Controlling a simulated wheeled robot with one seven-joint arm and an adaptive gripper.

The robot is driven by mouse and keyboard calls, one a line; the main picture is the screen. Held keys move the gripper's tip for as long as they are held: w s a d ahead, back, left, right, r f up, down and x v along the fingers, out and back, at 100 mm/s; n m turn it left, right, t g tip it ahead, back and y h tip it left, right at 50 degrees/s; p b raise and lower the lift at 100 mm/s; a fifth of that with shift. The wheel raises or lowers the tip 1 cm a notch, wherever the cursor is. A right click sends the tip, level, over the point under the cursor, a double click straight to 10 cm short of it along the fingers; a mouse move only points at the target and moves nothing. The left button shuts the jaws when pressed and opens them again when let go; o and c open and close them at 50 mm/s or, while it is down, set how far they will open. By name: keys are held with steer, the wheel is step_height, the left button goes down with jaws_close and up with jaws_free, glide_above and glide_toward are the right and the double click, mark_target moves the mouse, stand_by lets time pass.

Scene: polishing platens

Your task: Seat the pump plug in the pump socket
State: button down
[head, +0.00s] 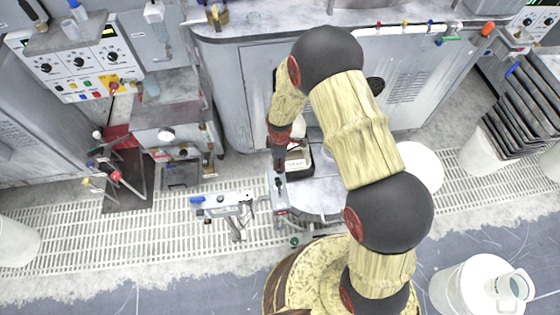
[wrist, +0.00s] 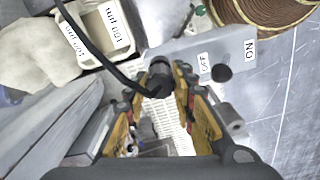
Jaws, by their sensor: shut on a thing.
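My gripper (wrist: 160,90) is shut on the black pump plug (wrist: 160,78), which sits between the orange-and-black fingers. A black cable runs from the plug up and to the left in the wrist view. A grey switch box (wrist: 240,48) with OFF and ON labels and a black knob lies just beyond and to the right of the fingertips. In the head view my gripper (head: 278,160) points down, just above this narrow grey box (head: 280,197). I cannot make out the pump socket; the plug and fingers may hide it. Whether the plug touches the box is unclear.
A cream bin (wrist: 88,25) labelled LOT 001 stands close at the upper left of the wrist view. White buckets (head: 425,165) stand to the right. Pale grating (head: 60,235) lies open at left.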

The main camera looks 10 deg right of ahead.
steer(key=shift+f+b, duration=0.45)
steer(key=shift+f, duration=0.35)
steer(key=c, duration=1.4)
jaws_free()
step_height(320, 180, up, 12)
